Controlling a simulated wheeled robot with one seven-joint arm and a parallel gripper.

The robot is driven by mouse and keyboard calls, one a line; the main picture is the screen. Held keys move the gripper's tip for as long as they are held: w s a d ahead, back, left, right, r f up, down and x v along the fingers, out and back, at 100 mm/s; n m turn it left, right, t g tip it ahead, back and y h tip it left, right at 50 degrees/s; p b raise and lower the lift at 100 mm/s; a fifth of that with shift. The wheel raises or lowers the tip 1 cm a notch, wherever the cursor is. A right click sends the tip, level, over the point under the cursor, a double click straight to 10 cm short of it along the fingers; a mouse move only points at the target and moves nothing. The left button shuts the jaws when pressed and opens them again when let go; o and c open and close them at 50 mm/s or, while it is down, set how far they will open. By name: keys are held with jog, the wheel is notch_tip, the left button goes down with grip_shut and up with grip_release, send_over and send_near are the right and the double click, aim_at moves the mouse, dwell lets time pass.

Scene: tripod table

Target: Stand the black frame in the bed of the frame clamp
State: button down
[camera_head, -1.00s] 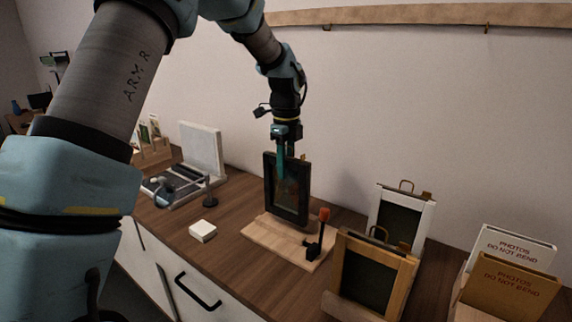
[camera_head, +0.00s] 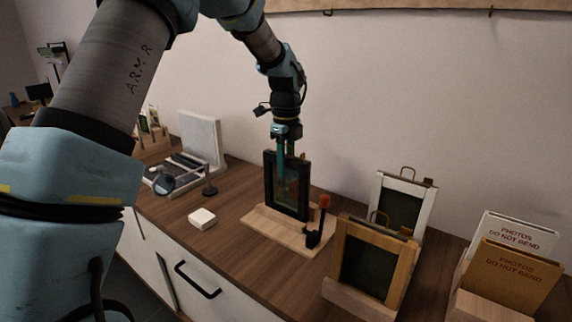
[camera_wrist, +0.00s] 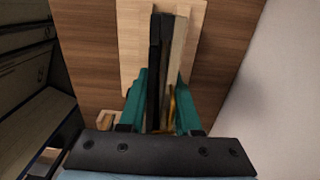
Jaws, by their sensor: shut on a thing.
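The black frame (camera_head: 287,188) stands upright at the wooden frame clamp (camera_head: 262,226), its lower edge at or just over the base. I cannot tell whether it is fully seated in the bed. My gripper (camera_head: 287,160) is shut on the top of the black frame from above. In the wrist view the teal fingers of my gripper (camera_wrist: 160,98) lie on both sides of the black frame (camera_wrist: 154,75), beside a pale upright piece (camera_wrist: 178,55). The clamp's base (camera_wrist: 133,45) shows beneath.
A wooden frame (camera_head: 368,265) and a white frame (camera_head: 403,207) stand to the right, beyond them photo envelopes (camera_head: 515,265). A small white block (camera_head: 202,219) lies left of the clamp. A grey-topped device (camera_head: 202,140) stands further left. The wall is close behind.

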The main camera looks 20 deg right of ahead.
jog(key=c, duration=0.5)
grip_release()
dwell(0.4)
notch_tip(320, 180, up, 9)
jog(key=p, duration=0.7)
jog(key=shift+p, duration=0.4)
